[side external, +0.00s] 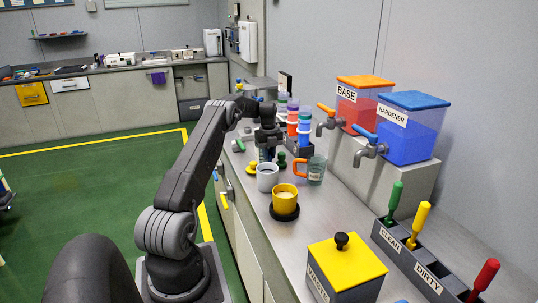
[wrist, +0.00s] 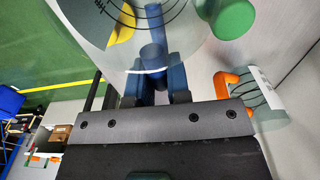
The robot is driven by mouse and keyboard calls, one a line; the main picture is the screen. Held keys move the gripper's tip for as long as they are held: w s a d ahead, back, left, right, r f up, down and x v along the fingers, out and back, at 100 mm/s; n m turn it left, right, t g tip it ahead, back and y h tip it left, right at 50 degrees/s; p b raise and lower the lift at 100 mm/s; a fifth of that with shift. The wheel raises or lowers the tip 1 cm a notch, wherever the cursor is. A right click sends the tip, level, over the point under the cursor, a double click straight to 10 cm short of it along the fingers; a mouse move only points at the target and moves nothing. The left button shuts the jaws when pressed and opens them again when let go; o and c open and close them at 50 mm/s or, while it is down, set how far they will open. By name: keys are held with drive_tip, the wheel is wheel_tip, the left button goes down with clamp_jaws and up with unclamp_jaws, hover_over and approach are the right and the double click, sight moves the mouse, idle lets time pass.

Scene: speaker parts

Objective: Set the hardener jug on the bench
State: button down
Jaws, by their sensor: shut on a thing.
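The hardener jug (wrist: 190,52) is a clear vessel with dark markings and a blue handle (wrist: 152,58). It fills the top middle of the wrist view. My gripper (wrist: 163,92) is shut on the blue handle. In the side view my gripper (side external: 268,138) is over the far part of the grey bench (side external: 335,222), behind the white cup. The jug is mostly hidden by the arm there, and I cannot tell whether its base touches the bench.
An orange-handled jug (side external: 316,172) stands close to the right of my gripper. A white cup (side external: 267,179) and a yellow cup (side external: 285,203) stand nearer. The red BASE tank (side external: 362,108) and blue HARDENER tank (side external: 408,135) stand along the wall. A yellow-lidded box (side external: 346,266) is at the front.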

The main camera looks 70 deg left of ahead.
drive_tip(key=shift+f, duration=0.1)
drive_tip(key=c, duration=1.1)
unclamp_jaws()
